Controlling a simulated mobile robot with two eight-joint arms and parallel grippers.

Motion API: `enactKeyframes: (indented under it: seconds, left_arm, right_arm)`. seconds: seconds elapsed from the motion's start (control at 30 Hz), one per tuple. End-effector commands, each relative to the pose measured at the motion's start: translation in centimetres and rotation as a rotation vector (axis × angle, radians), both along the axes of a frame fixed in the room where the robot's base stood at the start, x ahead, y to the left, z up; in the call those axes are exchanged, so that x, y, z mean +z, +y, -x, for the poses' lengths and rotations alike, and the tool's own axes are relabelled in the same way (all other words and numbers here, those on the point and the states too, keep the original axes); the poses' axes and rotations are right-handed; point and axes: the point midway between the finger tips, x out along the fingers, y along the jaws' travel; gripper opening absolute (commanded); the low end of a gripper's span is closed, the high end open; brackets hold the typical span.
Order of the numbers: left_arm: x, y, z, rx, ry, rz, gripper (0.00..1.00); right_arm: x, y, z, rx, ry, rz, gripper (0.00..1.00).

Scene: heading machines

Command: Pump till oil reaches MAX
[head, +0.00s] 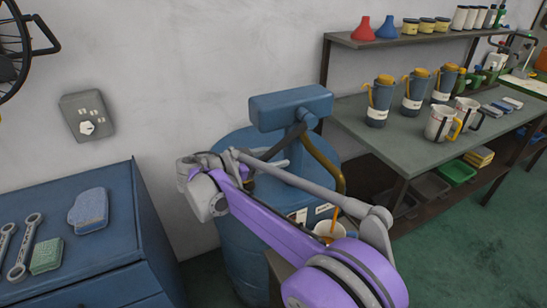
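A blue drum (236,247) stands against the wall with a blue pump head (290,106) on top. A curved brown spout (326,167) comes down from the pump on the right. An orange-brown stream of oil (335,219) falls from it into a pale jug (345,231), mostly hidden behind my purple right arm. The oil level and any MAX mark cannot be read. My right gripper (268,164) is by the dark pump lever (286,143), largely hidden by my own arm; I cannot tell if it grips it. My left gripper is out of view.
A blue cabinet (70,225) at left carries wrenches and sponges. A grey workbench (385,145) at right holds blue canisters and white jugs (439,124). A shelf (350,42) with funnels hangs above it. Green floor lies at lower right.

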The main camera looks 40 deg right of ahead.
Motion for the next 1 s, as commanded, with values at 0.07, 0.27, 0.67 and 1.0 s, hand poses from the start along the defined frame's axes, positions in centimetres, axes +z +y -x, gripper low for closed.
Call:
enactKeyframes:
  seconds: [0.07,0.27,0.67,1.0]
  left_arm:
    - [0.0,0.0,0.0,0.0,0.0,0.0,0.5]
    - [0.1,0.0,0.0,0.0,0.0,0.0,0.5]
    - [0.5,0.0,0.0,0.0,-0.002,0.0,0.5]
    - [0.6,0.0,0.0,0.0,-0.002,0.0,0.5]
  right_arm:
    - [0.0,0.0,0.0,0.0,0.0,0.0,0.57]
    - [0.3,1.1,-0.3,0.002,0.0,0.0,0.57]
    - [1.8,8.4,-1.5,0.004,-0.001,0.0,0.57]
    - [2.3,10.5,-1.8,0.0,0.0,0.0,0.57]
